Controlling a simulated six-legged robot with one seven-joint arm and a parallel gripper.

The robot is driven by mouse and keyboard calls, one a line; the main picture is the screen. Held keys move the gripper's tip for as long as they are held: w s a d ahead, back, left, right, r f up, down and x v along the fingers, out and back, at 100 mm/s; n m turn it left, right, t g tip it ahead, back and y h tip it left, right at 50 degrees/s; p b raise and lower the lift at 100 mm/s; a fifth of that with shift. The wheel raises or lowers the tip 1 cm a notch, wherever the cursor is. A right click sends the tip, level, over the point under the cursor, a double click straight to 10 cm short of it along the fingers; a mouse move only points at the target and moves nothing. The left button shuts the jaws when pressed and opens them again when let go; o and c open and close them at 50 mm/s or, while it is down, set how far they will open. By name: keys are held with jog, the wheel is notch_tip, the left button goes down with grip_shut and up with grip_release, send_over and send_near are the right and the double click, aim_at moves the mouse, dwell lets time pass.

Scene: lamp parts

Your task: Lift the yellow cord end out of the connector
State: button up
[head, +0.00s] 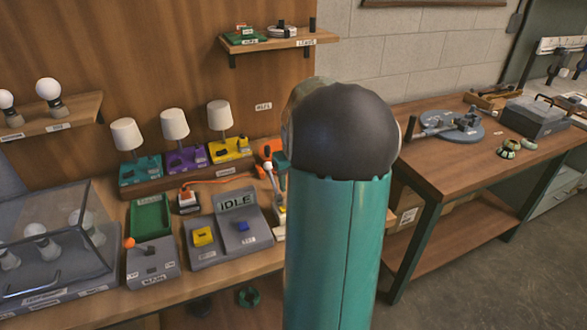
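A yellow block (203,236) sits on the left part of a grey station (215,252) whose raised panel reads IDLE. A small blue block (243,227) sits to its right on the same station. I cannot tell whether the yellow block is the cord end or the connector. Another yellow piece (281,214) shows at the edge of my arm, partly hidden. My gripper cannot be made out; my large teal and black arm link fills the middle and hides the bench behind it.
Three lamps with teal, purple and yellow (229,152) bases stand behind. An orange cord (225,181) runs right from a small box (187,201). A clear case (55,235) with bulbs, a green tray (150,215) and a grey box (152,263) stand left. A second bench (450,180) is right.

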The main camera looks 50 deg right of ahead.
jog(key=f, duration=0.6)
jog(key=shift+w+d+f, duration=0.15)
jog(key=shift+w+f, duration=0.2)
grip_shut()
jog(key=c, duration=0.8)
grip_release()
grip_shut()
jog(key=shift+r, duration=0.9)
jog(key=shift+r, duration=1.1)
